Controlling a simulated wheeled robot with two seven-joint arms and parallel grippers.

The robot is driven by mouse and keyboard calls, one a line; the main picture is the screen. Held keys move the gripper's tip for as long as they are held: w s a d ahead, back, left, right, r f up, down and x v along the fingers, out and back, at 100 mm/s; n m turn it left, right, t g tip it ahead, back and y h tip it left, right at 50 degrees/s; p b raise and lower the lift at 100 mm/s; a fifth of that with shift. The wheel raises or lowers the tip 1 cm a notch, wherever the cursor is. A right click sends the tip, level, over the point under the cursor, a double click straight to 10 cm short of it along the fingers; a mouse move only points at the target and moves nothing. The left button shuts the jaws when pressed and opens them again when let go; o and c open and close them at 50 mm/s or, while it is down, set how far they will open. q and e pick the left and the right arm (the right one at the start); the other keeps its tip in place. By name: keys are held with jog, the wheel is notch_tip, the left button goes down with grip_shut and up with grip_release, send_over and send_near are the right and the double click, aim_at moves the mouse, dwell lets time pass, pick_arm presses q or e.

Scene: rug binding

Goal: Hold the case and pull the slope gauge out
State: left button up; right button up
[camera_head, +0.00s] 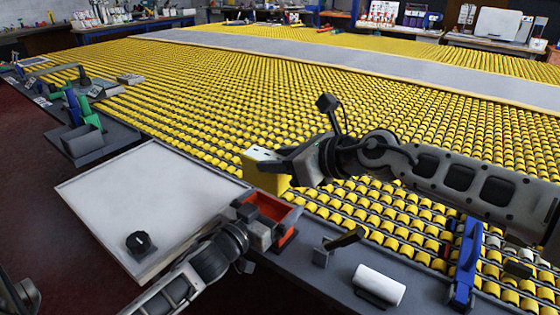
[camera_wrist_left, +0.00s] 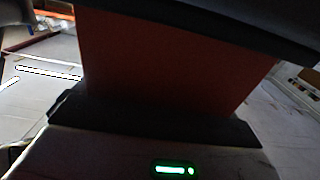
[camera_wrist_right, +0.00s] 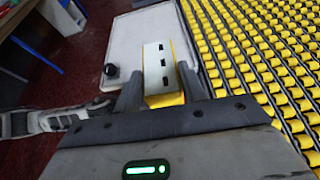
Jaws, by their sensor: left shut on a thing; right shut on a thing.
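The slope gauge (camera_head: 264,172) is a yellow block with a pale top. My right gripper (camera_head: 288,168) is shut on it and holds it up over the case. In the right wrist view the gauge (camera_wrist_right: 158,70) sits between the two fingers, its pale face with dark slots showing. The case (camera_head: 272,212) is an orange-red open box at the table's edge. My left gripper (camera_head: 250,222) is shut on its near left side. The case wall (camera_wrist_left: 170,60) fills the left wrist view, dark between the fingers. The gauge looks clear of the case's open top.
A pale board (camera_head: 150,200) with a black knob (camera_head: 139,243) lies to the left. A white roll (camera_head: 379,285), a small dark holder (camera_head: 322,256) and a blue clamp-like tool (camera_head: 466,262) are on the grey bench to the right. Yellow rollers (camera_head: 250,100) spread behind.

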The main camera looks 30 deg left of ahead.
dwell(0.3)
pick_arm(q)
jog(key=o, duration=0.6)
jog(key=s, duration=1.2)
jog(key=shift+a, duration=0.45)
